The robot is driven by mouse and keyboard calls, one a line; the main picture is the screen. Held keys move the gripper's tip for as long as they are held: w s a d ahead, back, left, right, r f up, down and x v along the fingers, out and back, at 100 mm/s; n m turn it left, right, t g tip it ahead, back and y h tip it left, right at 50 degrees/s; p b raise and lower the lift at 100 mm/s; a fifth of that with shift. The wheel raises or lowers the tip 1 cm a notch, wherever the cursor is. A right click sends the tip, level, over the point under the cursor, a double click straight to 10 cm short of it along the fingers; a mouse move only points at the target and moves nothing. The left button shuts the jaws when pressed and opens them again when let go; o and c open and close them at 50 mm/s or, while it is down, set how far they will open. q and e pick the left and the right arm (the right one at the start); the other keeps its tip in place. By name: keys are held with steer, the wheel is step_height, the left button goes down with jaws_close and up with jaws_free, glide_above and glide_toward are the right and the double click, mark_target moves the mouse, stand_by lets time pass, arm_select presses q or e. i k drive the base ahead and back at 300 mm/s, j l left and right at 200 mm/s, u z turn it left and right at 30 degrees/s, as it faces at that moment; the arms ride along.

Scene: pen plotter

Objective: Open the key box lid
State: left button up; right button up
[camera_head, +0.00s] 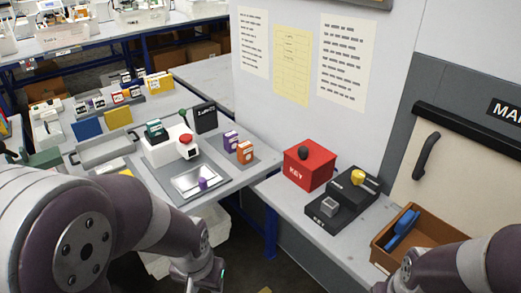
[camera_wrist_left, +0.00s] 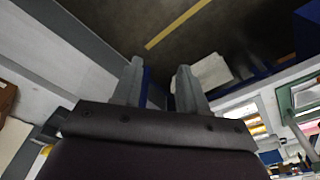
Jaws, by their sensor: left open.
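The red key box (camera_head: 316,174) sits on the grey counter at centre right in the head view, with "KEY" on its front. A dark round knob (camera_head: 303,152) stands on its lid (camera_head: 316,150), which looks closed. My left arm reaches in at the lower left, well short of the box. The left wrist view shows my left gripper (camera_wrist_left: 159,85) open and empty, with dark floor beyond its fingers. The box does not show there. My right arm comes in at the lower right in the head view; its fingers are not visible.
Right of the box are a black key holder (camera_head: 322,219) with a yellow knob (camera_head: 358,176) and grey block (camera_head: 329,206), then a brown tray (camera_head: 436,225) holding a blue item (camera_head: 401,229). A wall with papers (camera_head: 342,62) stands behind.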

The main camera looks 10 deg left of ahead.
mark_target(311, 149)
steer(key=i+j+z, duration=0.2)
steer(key=i+z, duration=0.15)
steer(key=i+j+z, duration=0.3)
steer(key=i, duration=0.1)
